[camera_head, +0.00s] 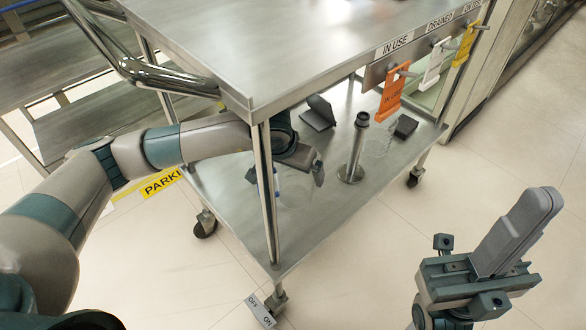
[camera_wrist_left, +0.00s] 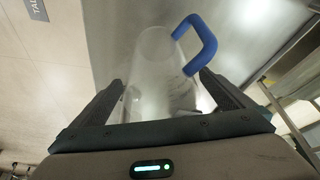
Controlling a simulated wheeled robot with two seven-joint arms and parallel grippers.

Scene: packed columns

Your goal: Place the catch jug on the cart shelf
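The catch jug (camera_wrist_left: 155,75) is clear with a blue handle (camera_wrist_left: 203,45). It stands between the two fingers of my left gripper (camera_wrist_left: 160,100) in the left wrist view, with a gap by the right-hand finger. In the head view my left gripper (camera_head: 285,172) is under the cart's top shelf (camera_head: 235,40), fingers spread, just above the lower shelf (camera_head: 325,222). My right gripper (camera_head: 535,212) looks shut and empty, right of the cart.
A metal column (camera_head: 354,150) on a round base, a dark wedge (camera_head: 318,113) and a black block (camera_head: 405,127) stand on the lower shelf. The cart's corner post (camera_head: 265,190) is close to my left gripper. Orange (camera_head: 391,98), white (camera_head: 433,66) and yellow (camera_head: 465,46) tags hang at the right.

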